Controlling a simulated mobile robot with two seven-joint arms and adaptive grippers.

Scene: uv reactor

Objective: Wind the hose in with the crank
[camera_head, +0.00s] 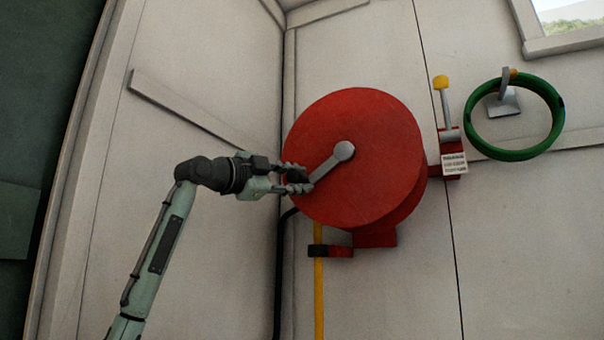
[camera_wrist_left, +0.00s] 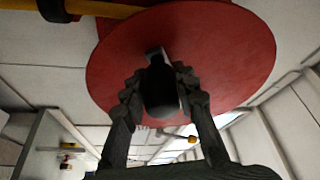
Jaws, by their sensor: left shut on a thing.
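A red hose reel (camera_head: 350,150) is mounted on the wall in the middle of the head view. A grey crank (camera_head: 334,160) runs from the reel's hub down and left to its handle. My left gripper (camera_head: 300,180) is at the handle end, at the reel's left edge. In the left wrist view, the gripper (camera_wrist_left: 160,95) is shut with its fingers on both sides of the dark crank handle (camera_wrist_left: 160,90), in front of the red disc. A black hose (camera_head: 279,270) hangs down below the reel's left side. My right gripper is not in view.
A yellow pipe (camera_head: 319,290) with a black and red clamp runs down below the reel. Right of the reel are a yellow-tipped lever (camera_head: 443,100), a white label (camera_head: 454,164) and a green ring (camera_head: 484,150) on a wall hook. A wall corner is close on the left.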

